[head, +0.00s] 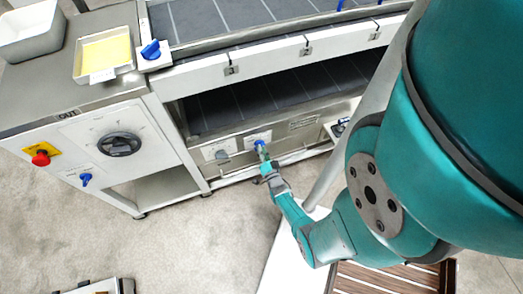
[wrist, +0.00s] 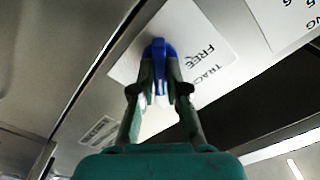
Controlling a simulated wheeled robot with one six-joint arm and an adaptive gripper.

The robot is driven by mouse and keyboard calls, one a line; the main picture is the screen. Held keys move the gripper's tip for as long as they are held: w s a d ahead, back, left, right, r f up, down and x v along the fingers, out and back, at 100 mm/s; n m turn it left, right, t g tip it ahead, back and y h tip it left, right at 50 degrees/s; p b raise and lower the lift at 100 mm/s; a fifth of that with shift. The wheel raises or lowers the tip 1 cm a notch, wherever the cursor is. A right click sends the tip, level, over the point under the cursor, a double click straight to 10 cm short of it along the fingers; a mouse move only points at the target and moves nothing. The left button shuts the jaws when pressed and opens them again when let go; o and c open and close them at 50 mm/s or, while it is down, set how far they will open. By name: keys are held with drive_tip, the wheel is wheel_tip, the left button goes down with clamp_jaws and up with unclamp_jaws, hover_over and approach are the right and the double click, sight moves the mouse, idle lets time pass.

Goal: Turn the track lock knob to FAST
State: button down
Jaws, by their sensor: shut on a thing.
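The track lock knob (wrist: 159,55) is a small blue handle on a white plate (wrist: 205,35) in the wrist view. The plate's lettering reads "FREE" and "TRAC", with the rest covered. My gripper (wrist: 160,88) is shut on the knob, one finger on each side of it. In the head view the knob (head: 260,144) shows as a blue bit on the lower front panel of the machine, with my gripper (head: 264,158) at it. The word FAST is not visible, and the exact pointing of the knob is hard to tell.
A grey knob (head: 222,155) sits on a plate just left. Further left are a large black dial (head: 119,144), a red button (head: 41,159) and a blue switch (head: 85,179). A white rail (head: 290,54) overhangs above. Open floor (head: 170,245) lies in front.

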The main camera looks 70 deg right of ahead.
idle(0.4)
drive_tip(key=c, duration=1.2)
unclamp_jaws()
drive_tip(key=shift+s+a, duration=0.1)
drive_tip(key=shift+v, duration=5.9)
drive_tip(key=shift+a, duration=0.1)
